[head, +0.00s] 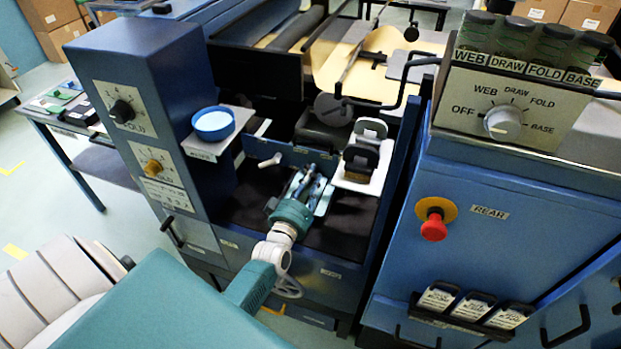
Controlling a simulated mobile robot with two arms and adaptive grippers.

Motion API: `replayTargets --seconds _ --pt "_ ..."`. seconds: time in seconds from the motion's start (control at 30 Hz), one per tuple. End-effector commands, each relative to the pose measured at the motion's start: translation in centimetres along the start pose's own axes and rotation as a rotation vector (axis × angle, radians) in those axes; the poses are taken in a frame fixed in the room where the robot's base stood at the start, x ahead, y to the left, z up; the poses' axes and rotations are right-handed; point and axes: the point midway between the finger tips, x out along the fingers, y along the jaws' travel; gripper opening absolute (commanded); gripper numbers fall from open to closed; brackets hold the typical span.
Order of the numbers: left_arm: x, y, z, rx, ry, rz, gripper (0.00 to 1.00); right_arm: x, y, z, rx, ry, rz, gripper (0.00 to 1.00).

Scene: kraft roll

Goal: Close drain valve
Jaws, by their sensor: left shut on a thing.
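My left gripper (311,184) reaches into the blue machine's open bay, with its teal wrist and grey-white arm coming up from below. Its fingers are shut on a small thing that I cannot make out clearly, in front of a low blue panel. A white lever (270,161) sticks out on that panel, to the left of the fingers and apart from them. I cannot tell for sure which part is the drain valve; my gripper and wrist hide part of the bay. My right gripper is not in view.
A blue column with dials (122,111) stands left of the bay, beside a round blue-rimmed dish (213,123). Dark upright pieces (362,157) stand on a pale ledge at right. The right cabinet carries a red button (434,228) and a selector knob (503,122).

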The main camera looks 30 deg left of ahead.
Motion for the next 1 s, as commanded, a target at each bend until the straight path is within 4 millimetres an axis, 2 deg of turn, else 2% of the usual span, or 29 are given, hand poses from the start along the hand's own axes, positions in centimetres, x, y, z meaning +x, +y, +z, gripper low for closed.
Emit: replayTargets --seconds 0.4,0.97,1.0 --pt "-0.03 0.10 -0.05 -0.195 -0.001 0.000 0.00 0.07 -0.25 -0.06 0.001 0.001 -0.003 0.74" --pt "-0.03 0.11 -0.08 -0.228 -0.001 -0.001 0.00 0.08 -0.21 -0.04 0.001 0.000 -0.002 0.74" --pt "-0.03 0.11 -0.08 -0.228 -0.001 -0.001 0.23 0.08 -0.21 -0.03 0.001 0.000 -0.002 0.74"
